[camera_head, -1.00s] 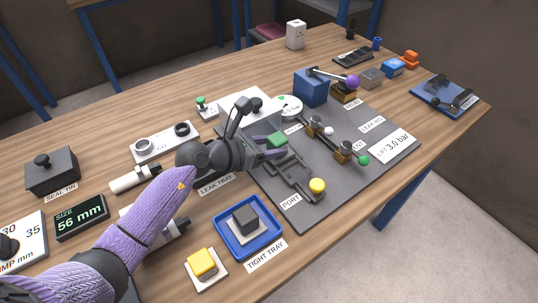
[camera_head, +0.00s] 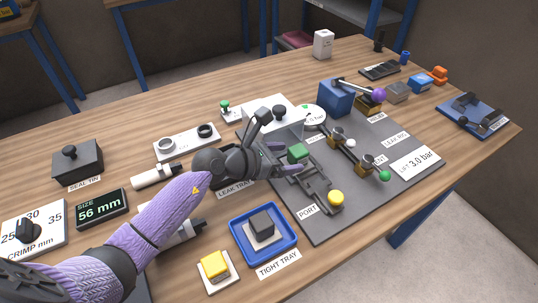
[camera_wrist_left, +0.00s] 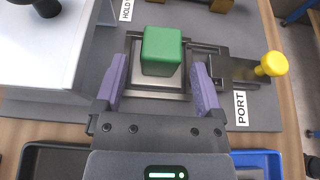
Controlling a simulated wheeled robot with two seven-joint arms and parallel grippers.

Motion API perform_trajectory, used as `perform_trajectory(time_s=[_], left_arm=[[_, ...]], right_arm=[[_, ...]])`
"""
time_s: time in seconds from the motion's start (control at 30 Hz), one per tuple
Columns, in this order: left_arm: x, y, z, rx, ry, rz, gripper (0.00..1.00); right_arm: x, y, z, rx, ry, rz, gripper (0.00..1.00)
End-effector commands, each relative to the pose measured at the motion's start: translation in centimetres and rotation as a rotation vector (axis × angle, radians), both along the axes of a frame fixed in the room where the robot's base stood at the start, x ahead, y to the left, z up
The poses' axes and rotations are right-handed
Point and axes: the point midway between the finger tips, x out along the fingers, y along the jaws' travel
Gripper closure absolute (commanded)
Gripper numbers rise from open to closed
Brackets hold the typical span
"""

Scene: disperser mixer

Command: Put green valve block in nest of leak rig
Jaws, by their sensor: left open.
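The green valve block (camera_head: 298,152) sits on the grey leak rig board (camera_head: 318,228), in the framed nest (camera_head: 316,177) behind the yellow port knob (camera_head: 336,197). In the left wrist view the green block (camera_wrist_left: 162,50) rests on a pale square base inside the nest frame. My left gripper (camera_wrist_left: 160,66) is open, with one purple finger on each side of the block and a visible gap to both. In the head view my left gripper (camera_head: 276,146) reaches in from the left beside the block. The block's lower edges are partly hidden there. My right gripper is not seen.
A white box with a black knob (camera_head: 279,112) stands close behind the gripper. The blue tight tray (camera_head: 292,252) holds a dark block. A yellow block (camera_head: 214,265) lies at the front.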

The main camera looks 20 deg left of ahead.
Motion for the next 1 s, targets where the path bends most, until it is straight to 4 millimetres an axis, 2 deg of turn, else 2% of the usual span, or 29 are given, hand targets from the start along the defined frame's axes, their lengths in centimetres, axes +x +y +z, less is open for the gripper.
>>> perform_trajectory(time_s=[0.17, 0.43, 0.6, 1.0], left_arm=[[-3.1, 2.4, 2.0, 0.006, 0.000, -0.002, 0.12], [-7.3, 5.6, 3.9, 0.003, 0.002, 0.000, 0.12], [-8.0, 6.1, 4.3, 0.000, 0.000, -0.001, 0.12], [-8.0, 6.2, 4.3, 0.000, 0.000, -0.001, 0.12]], right_arm=[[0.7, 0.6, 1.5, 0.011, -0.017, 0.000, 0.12], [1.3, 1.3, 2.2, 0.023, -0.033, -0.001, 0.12], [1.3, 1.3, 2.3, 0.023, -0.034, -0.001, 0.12], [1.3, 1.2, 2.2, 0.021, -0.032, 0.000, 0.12]])
